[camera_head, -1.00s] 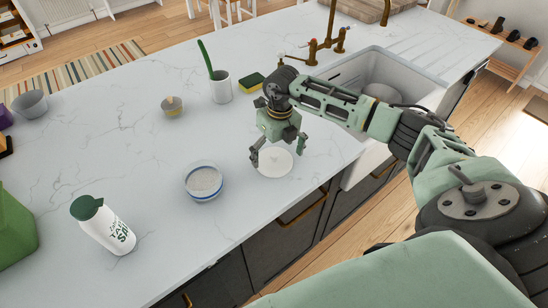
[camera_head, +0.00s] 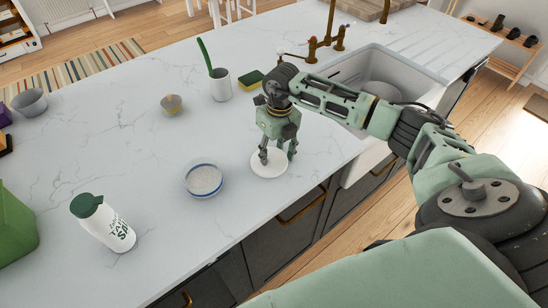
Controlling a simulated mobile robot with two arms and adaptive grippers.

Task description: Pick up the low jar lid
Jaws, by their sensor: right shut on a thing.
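The low jar lid (camera_head: 268,168) is a flat white disc near the front edge of the white marble counter, left of the sink. My right gripper (camera_head: 277,156) points down over it. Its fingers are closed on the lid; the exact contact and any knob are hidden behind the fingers. I cannot tell whether the lid touches the counter or is just above it. A low round jar with a blue rim (camera_head: 203,180) stands open to the left of the lid, with pale grainy contents. My left gripper is not in view.
A white bottle with a green cap (camera_head: 103,223) stands front left. A cup with a green-handled brush (camera_head: 221,86), a yellow-green sponge (camera_head: 250,80), a small bowl (camera_head: 171,105) and a grey bowl (camera_head: 30,102) stand farther back. The sink (camera_head: 390,75) is right. The counter's middle is clear.

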